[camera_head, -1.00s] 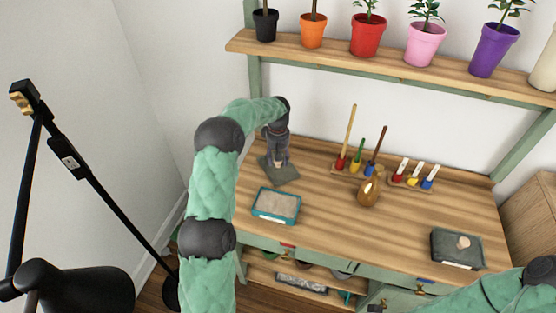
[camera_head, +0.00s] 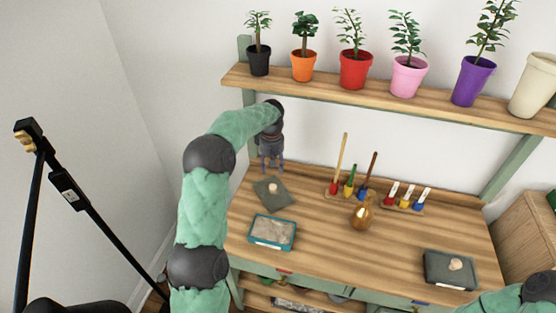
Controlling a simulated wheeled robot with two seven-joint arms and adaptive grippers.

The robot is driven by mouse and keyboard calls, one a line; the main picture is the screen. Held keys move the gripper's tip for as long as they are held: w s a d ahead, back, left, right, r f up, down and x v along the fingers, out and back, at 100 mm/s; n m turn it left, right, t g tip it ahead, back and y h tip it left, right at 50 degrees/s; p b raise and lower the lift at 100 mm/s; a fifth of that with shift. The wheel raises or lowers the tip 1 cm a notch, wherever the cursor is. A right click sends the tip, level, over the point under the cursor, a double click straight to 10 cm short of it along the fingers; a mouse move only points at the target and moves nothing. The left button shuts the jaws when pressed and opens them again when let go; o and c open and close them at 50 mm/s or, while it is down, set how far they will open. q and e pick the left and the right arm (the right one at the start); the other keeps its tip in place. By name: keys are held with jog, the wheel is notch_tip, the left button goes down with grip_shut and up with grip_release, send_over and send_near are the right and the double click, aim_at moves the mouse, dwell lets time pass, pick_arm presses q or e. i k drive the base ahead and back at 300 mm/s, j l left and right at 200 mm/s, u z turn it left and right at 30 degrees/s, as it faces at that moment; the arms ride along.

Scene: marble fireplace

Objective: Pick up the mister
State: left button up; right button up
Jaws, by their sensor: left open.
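The mister looks to be the amber-gold, round-bellied bottle (camera_head: 361,215) standing upright on the wooden worktop, right of the middle. My left gripper (camera_head: 272,170) points down, open and empty, to the left of the bottle and well apart from it. It shows just behind a dark grey square pad with a small pale knob (camera_head: 272,195). My right gripper is out of the picture; only part of my right arm shows at the bottom right corner.
A rack with colour-based long-handled tools (camera_head: 348,188) and a rack of small tools (camera_head: 404,200) stand behind the bottle. A teal-rimmed tray (camera_head: 272,231) lies front left, a dark tray (camera_head: 449,270) front right. A shelf (camera_head: 330,92) with potted plants hangs above.

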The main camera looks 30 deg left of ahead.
aim_at(363, 217)
jog(key=k+l, duration=0.8)
jog(key=k, duration=0.05)
